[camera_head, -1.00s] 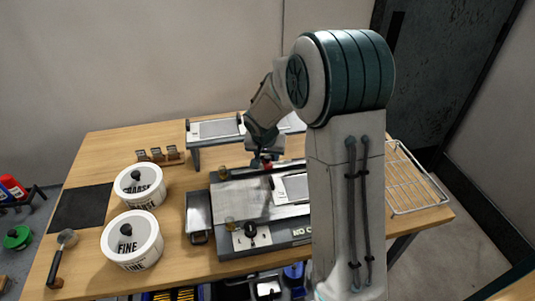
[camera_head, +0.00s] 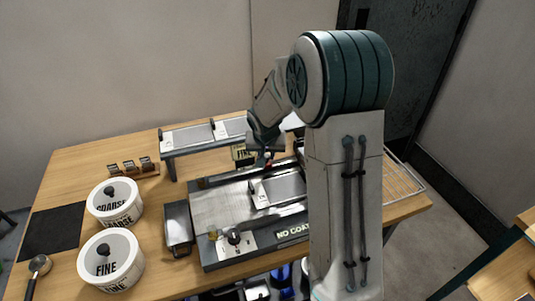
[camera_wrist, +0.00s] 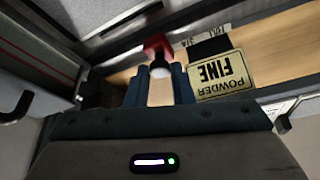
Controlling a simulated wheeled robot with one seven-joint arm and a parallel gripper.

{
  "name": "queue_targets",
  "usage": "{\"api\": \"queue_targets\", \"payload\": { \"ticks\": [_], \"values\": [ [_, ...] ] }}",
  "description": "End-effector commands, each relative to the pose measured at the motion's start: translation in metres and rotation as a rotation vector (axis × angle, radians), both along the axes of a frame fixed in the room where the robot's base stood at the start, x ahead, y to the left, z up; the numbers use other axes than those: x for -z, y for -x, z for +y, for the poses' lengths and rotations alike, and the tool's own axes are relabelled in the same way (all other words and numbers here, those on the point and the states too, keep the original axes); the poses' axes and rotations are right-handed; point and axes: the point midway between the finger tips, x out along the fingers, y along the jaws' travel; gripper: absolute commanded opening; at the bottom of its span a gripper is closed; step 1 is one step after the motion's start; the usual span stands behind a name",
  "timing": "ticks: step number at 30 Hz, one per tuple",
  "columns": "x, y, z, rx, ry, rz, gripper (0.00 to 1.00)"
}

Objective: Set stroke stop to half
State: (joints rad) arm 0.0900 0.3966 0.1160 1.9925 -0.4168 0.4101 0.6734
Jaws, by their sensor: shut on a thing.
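The stroke stop appears to be the red block (camera_wrist: 157,46) with a small round pale-and-dark knob, on a rail in the wrist view. My gripper (camera_wrist: 162,80) has its two blue fingers close on either side of that knob, shut on it. In the head view my gripper (camera_head: 262,162) is at the back edge of the grey machine (camera_head: 222,205), and a speck of red shows by its fingertips.
A yellow "POWDER FINE" tag (camera_wrist: 219,75) is close beside my fingers. A sliding plate (camera_head: 282,187) and a black knob (camera_head: 233,237) are on the machine. Tubs marked COARSE (camera_head: 115,203) and FINE (camera_head: 112,262) stand left. A raised shelf (camera_head: 190,138) is behind.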

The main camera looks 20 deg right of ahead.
Motion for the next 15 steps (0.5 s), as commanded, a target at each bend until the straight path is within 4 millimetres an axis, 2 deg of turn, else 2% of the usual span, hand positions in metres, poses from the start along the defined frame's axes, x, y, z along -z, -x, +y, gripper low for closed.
{"api": "queue_targets", "payload": {
  "ticks": [7, 8, 9, 10, 15],
  "values": [
    [-0.0009, -0.0001, -0.0055, 0.006, 0.005, 0.0, 0.0],
    [-0.0009, 0.0, -0.0058, 0.006, 0.005, 0.0, 0.26],
    [-0.0008, -0.0001, -0.0062, 0.008, 0.006, 0.0, 0.38],
    [-0.0008, -0.0001, -0.0061, 0.007, 0.005, -0.001, 0.43],
    [-0.0005, -0.0001, -0.0029, 0.002, 0.003, 0.0, 0.43]
  ]
}}
